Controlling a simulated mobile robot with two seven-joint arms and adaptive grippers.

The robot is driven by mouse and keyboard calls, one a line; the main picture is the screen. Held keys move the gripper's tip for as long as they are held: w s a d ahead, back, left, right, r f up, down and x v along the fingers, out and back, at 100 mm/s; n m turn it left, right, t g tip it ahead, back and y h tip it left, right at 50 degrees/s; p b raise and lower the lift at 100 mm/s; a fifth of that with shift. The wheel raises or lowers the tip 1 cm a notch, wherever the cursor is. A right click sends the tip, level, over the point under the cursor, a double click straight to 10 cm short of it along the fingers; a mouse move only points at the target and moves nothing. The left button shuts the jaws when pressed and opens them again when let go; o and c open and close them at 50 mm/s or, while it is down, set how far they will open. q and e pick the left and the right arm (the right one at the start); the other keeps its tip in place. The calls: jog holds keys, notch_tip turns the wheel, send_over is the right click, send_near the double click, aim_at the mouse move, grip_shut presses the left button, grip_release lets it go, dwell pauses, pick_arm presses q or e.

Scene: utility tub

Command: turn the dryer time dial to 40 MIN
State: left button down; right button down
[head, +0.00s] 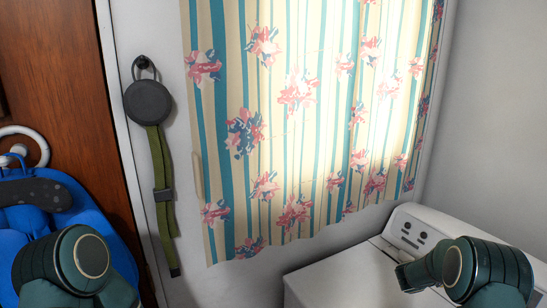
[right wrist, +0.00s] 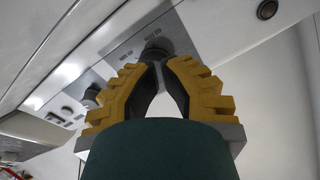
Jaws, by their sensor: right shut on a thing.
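The white dryer (head: 345,275) stands at the lower right of the head view, with its raised control panel (head: 413,230) behind my right arm. In the right wrist view the panel (right wrist: 115,35) runs diagonally and carries dark round dials. My right gripper (right wrist: 160,60), with yellow and black fingers, is shut on the dark dial (right wrist: 156,46) at the panel's upper middle. The fingers hide much of this dial, and its pointer and the time markings cannot be read. My left gripper is not in view; only part of my left arm shows.
A second dark dial (right wrist: 91,95) sits farther along the panel. A small round button (right wrist: 267,9) is at the upper right. A striped floral curtain (head: 300,120) hangs behind the dryer. A round device with a green strap (head: 160,190) hangs on the wall.

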jog(key=s+n, duration=0.1)
jog(key=n, duration=0.1)
jog(key=s+d+n+b, duration=0.1)
jog(key=n, duration=0.1)
jog(key=s+n+b, duration=0.1)
jog(key=n, duration=0.1)
jog(key=shift+s+d+f, duration=0.15)
jog(key=shift+s+d, duration=0.1)
jog(key=shift+d, duration=0.1)
jog(key=n, duration=0.1)
jog(key=s+n, duration=0.1)
jog(key=n, duration=0.1)
jog(key=s+r+n+b, duration=0.1)
jog(key=shift+d+n, duration=0.15)
jog(key=shift+n, duration=0.25)
jog(key=shift+w+d+f+b, duration=0.1)
jog(key=shift+w+d+b, duration=0.1)
jog(key=shift+d+b, duration=0.15)
jog(key=b+x, duration=0.1)
jog(key=x, duration=0.3)
jog(key=shift+w+d+f, duration=0.1)
jog(key=shift+w+d, duration=0.25)
jog(key=shift+d, duration=0.2)
jog(key=shift+d+p, duration=0.25)
jog(key=shift+p, duration=0.05)
jog(key=shift+d, duration=0.1)
jog(key=shift+r, duration=0.25)
jog(key=shift+p, duration=0.35)
